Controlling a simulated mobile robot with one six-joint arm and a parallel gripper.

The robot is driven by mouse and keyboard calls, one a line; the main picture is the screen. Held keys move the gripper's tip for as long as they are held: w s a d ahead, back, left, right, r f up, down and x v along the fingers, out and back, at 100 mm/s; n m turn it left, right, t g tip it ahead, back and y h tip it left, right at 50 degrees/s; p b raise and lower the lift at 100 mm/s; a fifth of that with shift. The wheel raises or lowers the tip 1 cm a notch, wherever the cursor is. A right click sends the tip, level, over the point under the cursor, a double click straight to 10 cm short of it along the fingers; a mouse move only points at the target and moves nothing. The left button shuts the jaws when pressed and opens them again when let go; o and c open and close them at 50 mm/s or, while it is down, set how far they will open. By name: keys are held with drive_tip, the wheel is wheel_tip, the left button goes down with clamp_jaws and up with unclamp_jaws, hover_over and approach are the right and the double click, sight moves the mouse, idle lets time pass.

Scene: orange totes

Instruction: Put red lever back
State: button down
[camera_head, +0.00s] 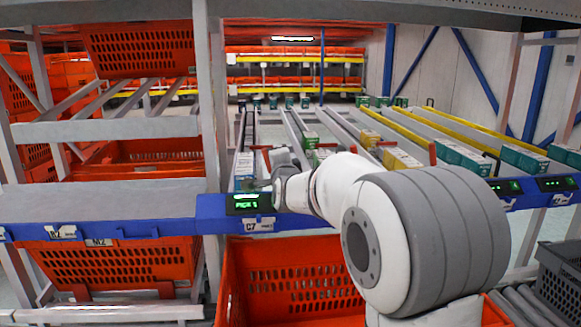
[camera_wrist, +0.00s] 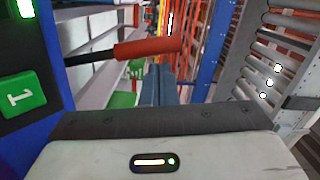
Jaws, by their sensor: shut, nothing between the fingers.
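A red lever (camera_wrist: 148,48) with a black rod shows in the wrist view, its handle lying across the picture just beyond my fingers. My gripper (camera_wrist: 157,80) is shut and empty, its blue-grey fingers side by side at the red handle's lower edge. I cannot tell whether they touch it. In the head view my arm reaches to the left lane of the rack, above the lit green display (camera_head: 247,203). My gripper's fingertips are hard to make out there, and the lever beside them is largely hidden by my wrist.
The blue rack beam (camera_head: 160,207) runs under the lanes. Boxes stand in lanes to the right, including a teal one (camera_head: 460,157). An orange tote (camera_head: 300,275) sits below my arm. A dark grey crate (camera_head: 560,275) rests on rollers at lower right. A green button (camera_wrist: 22,97) is close at left.

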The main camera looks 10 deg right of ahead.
drive_tip(key=s+d+p, duration=0.1)
drive_tip(key=s+d, duration=0.2)
drive_tip(key=s, duration=0.8)
drive_tip(key=shift+r, duration=0.25)
drive_tip(key=shift+w, duration=0.1)
